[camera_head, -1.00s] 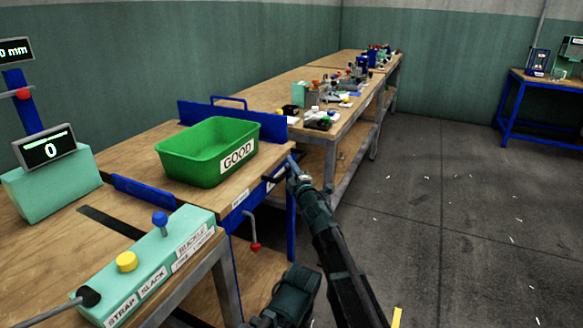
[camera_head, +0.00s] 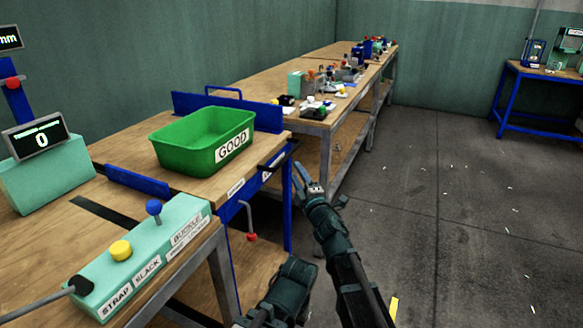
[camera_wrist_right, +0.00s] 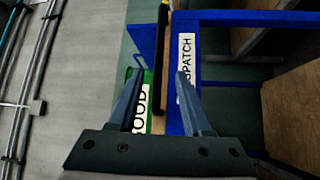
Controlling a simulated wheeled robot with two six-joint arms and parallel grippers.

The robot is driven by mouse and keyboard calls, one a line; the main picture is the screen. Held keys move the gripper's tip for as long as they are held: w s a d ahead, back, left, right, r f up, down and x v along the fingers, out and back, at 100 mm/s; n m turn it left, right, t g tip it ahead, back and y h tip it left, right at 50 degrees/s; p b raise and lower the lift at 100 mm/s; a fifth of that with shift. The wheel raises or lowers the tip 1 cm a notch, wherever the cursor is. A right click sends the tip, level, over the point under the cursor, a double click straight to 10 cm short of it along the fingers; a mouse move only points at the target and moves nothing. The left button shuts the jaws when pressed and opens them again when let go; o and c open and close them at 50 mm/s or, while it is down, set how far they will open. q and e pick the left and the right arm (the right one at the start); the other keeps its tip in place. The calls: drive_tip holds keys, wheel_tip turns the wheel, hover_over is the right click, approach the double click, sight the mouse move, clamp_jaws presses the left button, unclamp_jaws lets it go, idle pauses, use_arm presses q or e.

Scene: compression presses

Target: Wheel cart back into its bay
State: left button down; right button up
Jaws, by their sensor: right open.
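The cart has a wooden top, a blue frame (camera_head: 288,205) and a black handle (camera_head: 284,155) on its right side. It stands at the end of the near bench. A green bin marked GOOD (camera_head: 186,152) sits on its top. My right gripper (camera_head: 303,175) is just right of the handle, apparently apart from it. In the right wrist view my right gripper (camera_wrist_right: 158,78) is open, with the black handle (camera_wrist_right: 162,50) lined up between its fingers. A white label ending in PATCH (camera_wrist_right: 187,65) shows on the blue frame. My left gripper is not in view.
A green control box (camera_head: 150,265) with yellow and blue knobs is on the near bench. A red-knobbed lever (camera_head: 251,236) hangs below the cart top. A cluttered bench (camera_head: 265,92) runs behind. The floor (camera_head: 440,220) to the right is largely clear.

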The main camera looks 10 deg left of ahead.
drive_tip(key=shift+v, duration=1.75)
drive_tip(key=s+d+f+m+g+h, duration=0.4)
drive_tip(key=d+f+m+h, duration=0.15)
drive_tip(key=f+m, duration=0.2)
drive_tip(key=s+d+f+m+g+h, duration=0.3)
drive_tip(key=s+d+f+m+h, duration=0.25)
drive_tip(key=f, duration=0.35)
drive_tip(key=s+f+m+g, duration=0.2)
drive_tip(key=s+f+g, duration=0.25)
drive_tip(key=s, duration=0.55)
drive_tip(key=s+f+m+g, duration=0.35)
drive_tip(key=s+g, duration=0.25)
drive_tip(key=s, duration=0.4)
wheel_tip(320, 180, up, 36)
drive_tip(key=s+y+p, duration=0.1)
drive_tip(key=p, duration=3.5)
drive_tip(key=shift+n, duration=0.25)
